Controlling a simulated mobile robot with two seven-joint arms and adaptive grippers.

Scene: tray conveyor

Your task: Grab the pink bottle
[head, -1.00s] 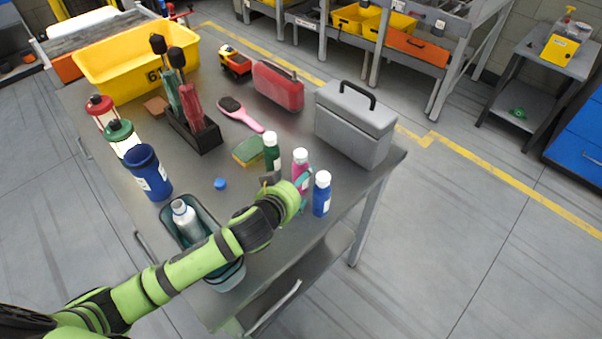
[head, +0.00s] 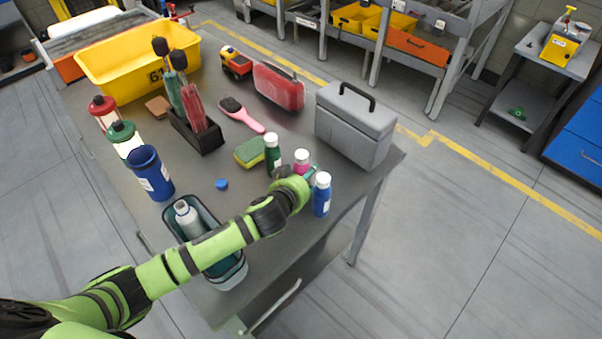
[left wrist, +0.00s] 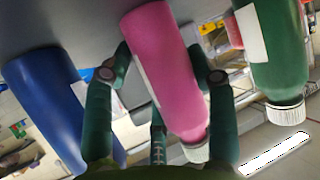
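The pink bottle (head: 302,165) with a white cap stands on the table between the green bottle (head: 272,152) and the blue bottle (head: 321,196). My left gripper (head: 308,174) is at the pink bottle, and my wrist hides its lower part in the head view. In the left wrist view the pink bottle (left wrist: 165,65) lies between the spread fingers of my left gripper (left wrist: 160,60). The fingers look open around it; firm contact is not visible. The blue bottle (left wrist: 45,95) and green bottle (left wrist: 268,45) flank them. My right gripper is not in view.
A grey toolbox (head: 355,125) stands behind the bottles at right. A sponge (head: 250,152) lies left of the green bottle. A bin with a silver bottle (head: 187,218) is under my forearm. A blue cap (head: 221,184) lies on clear tabletop.

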